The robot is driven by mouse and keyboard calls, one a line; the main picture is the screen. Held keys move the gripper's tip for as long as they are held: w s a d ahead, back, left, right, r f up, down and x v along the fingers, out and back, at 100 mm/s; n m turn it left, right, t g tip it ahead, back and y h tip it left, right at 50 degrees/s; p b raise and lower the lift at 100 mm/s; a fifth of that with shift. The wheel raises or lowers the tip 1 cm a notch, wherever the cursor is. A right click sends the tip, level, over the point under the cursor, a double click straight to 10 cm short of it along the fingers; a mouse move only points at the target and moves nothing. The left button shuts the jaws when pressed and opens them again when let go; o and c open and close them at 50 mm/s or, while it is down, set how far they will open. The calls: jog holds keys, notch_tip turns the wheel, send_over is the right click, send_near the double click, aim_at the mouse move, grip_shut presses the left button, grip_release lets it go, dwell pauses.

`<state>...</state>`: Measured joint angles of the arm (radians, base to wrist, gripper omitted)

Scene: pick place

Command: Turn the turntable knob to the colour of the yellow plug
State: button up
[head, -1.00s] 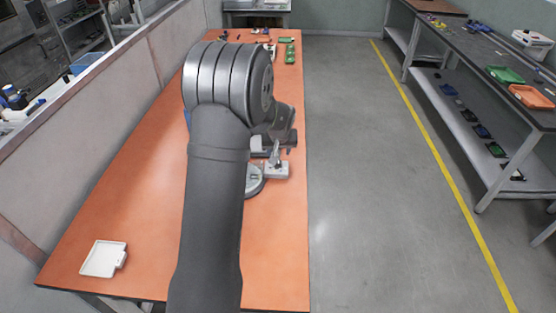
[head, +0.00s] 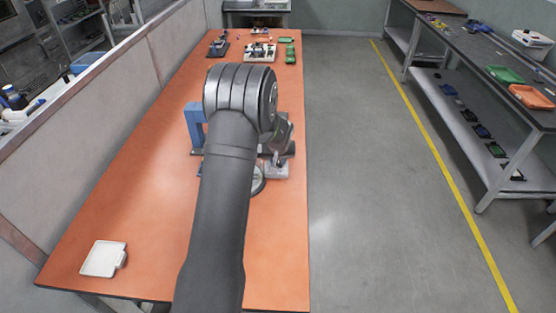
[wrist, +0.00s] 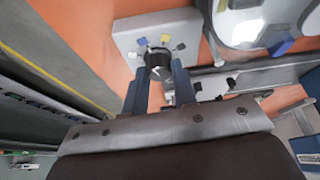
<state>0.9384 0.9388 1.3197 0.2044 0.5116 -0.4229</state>
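The turntable knob (wrist: 159,58) is small and dark and sits on a pale square plate (wrist: 121,37) in the wrist view. Coloured marks surround it, among them a yellow one (wrist: 180,45) and a dark one (wrist: 142,42). The plate also shows in the head view (head: 277,171), right of my arm. My gripper (wrist: 159,70) is over the plate with its two fingers apart, one on each side of the knob; contact is not clear. The turntable (wrist: 236,38) is a pale round disc beside the plate, with a blue piece (wrist: 280,44) on it. I cannot make out a yellow plug.
A blue upright frame (head: 194,127) stands left of my arm. A white tray (head: 104,259) lies at the near left of the orange table (head: 130,200). Green pieces (head: 290,52) and other fixtures stand at the far end. The left front of the table is mostly clear.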

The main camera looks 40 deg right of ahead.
jog(key=c, duration=0.4)
jog(key=shift+m, duration=0.3)
jog(key=m+g+h, duration=0.1)
jog(key=m, duration=0.2)
jog(key=shift+w+a, duration=0.1)
jog(key=shift+w, duration=0.05)
jog(key=shift+w+m+g+h, duration=0.15)
jog(key=shift+m+g, duration=0.35)
jog(key=shift+m, duration=0.75)
jog(key=shift+s+m+g+h, duration=0.15)
jog(key=shift+m+g, duration=0.35)
jog(key=shift+m, duration=0.75)
jog(key=shift+w, duration=0.1)
jog(key=o, duration=1)
